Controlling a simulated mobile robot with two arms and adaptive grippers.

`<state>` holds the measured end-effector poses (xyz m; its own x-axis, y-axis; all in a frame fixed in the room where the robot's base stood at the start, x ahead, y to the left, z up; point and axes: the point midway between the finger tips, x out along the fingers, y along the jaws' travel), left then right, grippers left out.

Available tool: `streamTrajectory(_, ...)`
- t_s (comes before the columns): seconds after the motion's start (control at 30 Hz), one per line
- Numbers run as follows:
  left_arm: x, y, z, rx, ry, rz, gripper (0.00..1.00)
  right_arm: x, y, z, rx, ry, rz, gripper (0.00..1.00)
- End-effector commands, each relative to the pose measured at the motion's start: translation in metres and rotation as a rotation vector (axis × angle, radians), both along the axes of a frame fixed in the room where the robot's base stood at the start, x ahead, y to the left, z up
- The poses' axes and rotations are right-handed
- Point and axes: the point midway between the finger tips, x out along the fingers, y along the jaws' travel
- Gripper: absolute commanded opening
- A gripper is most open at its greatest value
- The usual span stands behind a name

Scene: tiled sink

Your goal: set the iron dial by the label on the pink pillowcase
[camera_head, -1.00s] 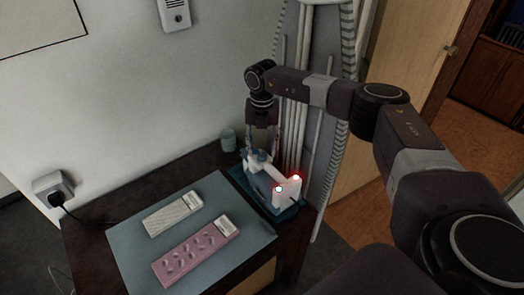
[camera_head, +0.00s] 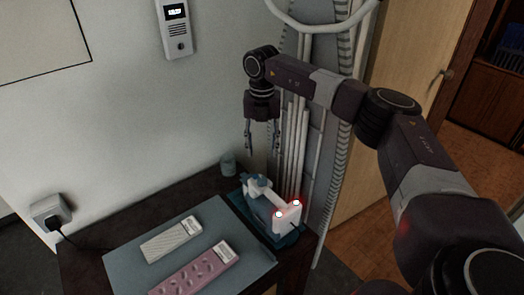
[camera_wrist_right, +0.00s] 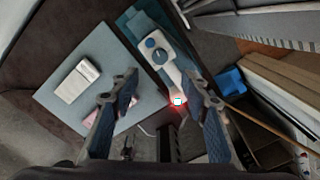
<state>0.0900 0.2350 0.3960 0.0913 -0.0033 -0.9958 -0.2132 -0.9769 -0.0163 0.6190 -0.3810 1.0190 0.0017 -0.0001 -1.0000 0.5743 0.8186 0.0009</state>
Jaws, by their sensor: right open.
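The white and blue iron (camera_head: 259,189) stands on a teal mat (camera_head: 238,204) at the table's right end, with two red lights glowing on it. In the right wrist view its top shows a round grey dial (camera_wrist_right: 163,57) with a dark pointer; the dial's marks are too small to read. The folded pink pillowcase (camera_head: 190,277) lies on the grey-blue board, with a white label (camera_head: 224,252) at its far right corner; the label's print is unreadable. My right gripper (camera_head: 262,148) is open and empty, pointing down above the iron, apart from it. My left gripper is not seen.
A folded white cloth (camera_head: 171,239) with its own label lies beside the pink one on the board (camera_head: 125,270). A small cup (camera_head: 228,164) stands behind the iron. Pale upright pipes (camera_head: 301,150) rise close behind it. A wall socket (camera_head: 50,212) holds a plug.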

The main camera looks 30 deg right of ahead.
Motion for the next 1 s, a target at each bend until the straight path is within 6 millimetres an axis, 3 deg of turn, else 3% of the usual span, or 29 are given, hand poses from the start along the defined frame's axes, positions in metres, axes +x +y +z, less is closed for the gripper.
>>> streamTrajectory(0.17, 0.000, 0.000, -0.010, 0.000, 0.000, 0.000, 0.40, 0.000, 0.003, -0.009, 0.001, 0.000, 0.148, 0.42)
streamTrajectory(0.7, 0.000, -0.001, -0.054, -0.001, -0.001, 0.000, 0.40, -0.003, 0.005, -0.041, -0.001, 0.000, 1.192, 0.42)
streamTrajectory(1.0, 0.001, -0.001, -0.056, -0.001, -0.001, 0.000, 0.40, -0.005, 0.004, -0.048, 0.000, 0.003, 1.364, 0.42)
